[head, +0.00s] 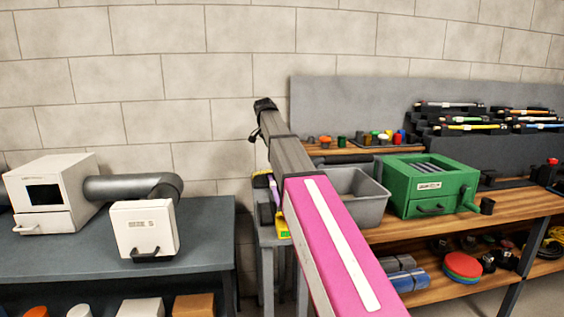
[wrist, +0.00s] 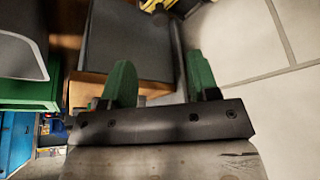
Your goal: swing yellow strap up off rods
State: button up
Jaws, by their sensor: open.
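My gripper (wrist: 160,80) is open in the wrist view. Its two green fingers stand apart with nothing between them. In the head view my arm reaches up and away through the middle, and I cannot make out the fingers there. A yellow piece (head: 282,228) shows low beside my arm in the head view, mostly hidden by it; I cannot tell whether it is the strap. Slim rods (head: 470,127) of several colours lie on dark stepped holders at the back right. No strap across them can be made out. A small yellow part (wrist: 275,14) sits at the wrist view's top edge.
A grey bin (head: 357,198) and a green drawer box (head: 428,187) stand on the wooden bench right of my arm. A grey table (head: 60,258) at left holds a white box with a duct (head: 130,187). A block wall (head: 200,90) rises behind.

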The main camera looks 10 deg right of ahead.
jog(key=x, duration=1)
jog(key=shift+w+d+f, duration=0.1)
jog(key=shift+f, duration=0.2)
grip_shut()
